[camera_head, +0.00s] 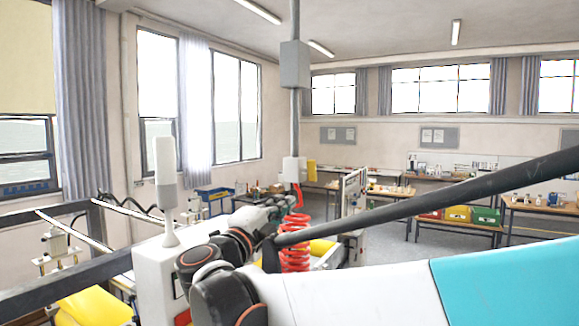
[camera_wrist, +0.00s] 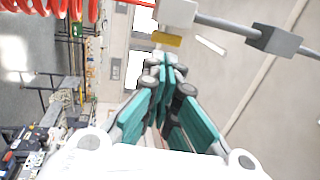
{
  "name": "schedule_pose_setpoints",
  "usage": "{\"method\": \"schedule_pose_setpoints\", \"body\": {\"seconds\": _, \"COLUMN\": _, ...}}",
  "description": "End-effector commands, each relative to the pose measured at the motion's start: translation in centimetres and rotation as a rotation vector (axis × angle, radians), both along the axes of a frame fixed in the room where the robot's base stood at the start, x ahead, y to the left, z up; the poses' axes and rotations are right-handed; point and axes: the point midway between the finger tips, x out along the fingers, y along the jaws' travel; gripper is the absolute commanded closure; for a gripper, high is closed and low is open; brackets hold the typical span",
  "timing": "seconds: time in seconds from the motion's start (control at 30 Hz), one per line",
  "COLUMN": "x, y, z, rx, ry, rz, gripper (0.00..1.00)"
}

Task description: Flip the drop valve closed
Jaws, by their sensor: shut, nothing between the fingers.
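The drop valve is a white block (camera_head: 291,170) at the lower end of a grey pipe hanging from the ceiling. Its yellow lever (camera_head: 311,170) stands upright beside the block, on the right. In the wrist view the white block (camera_wrist: 177,12) is at the top, with the yellow lever (camera_wrist: 167,39) lying roughly along the pipe's line. My gripper (camera_wrist: 165,62) is shut and empty, its teal-sided fingers together. Its tips appear just below the lever in that view; I cannot tell whether they touch it. In the head view my gripper (camera_head: 290,201) is small, below the valve.
A red coiled hose (camera_head: 295,243) hangs below the valve, close to my gripper. A grey box (camera_head: 295,65) sits higher on the pipe. A dark bar (camera_head: 430,197) slants across the right foreground. Workbenches with bins (camera_head: 457,213) stand at the back.

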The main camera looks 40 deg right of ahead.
Motion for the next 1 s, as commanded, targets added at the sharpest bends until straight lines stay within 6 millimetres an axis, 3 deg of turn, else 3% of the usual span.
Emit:
{"method": "schedule_pose_setpoints", "body": {"seconds": 0.03, "x": 0.2, "y": -2.9, "z": 0.4, "rx": 0.000, "ry": 0.000, "rz": -0.045, "gripper": 1.00}}
{"method": "schedule_pose_setpoints", "body": {"seconds": 0.5, "x": 3.1, "y": -10.6, "z": 2.4, "rx": 0.000, "ry": 0.000, "rz": -0.040, "gripper": 1.00}}
{"method": "schedule_pose_setpoints", "body": {"seconds": 0.7, "x": 4.1, "y": -12.5, "z": 2.8, "rx": 0.000, "ry": 0.001, "rz": -0.038, "gripper": 1.00}}
{"method": "schedule_pose_setpoints", "body": {"seconds": 1.0, "x": 4.5, "y": -13.1, "z": 2.8, "rx": 0.000, "ry": 0.000, "rz": -0.037, "gripper": 1.00}}
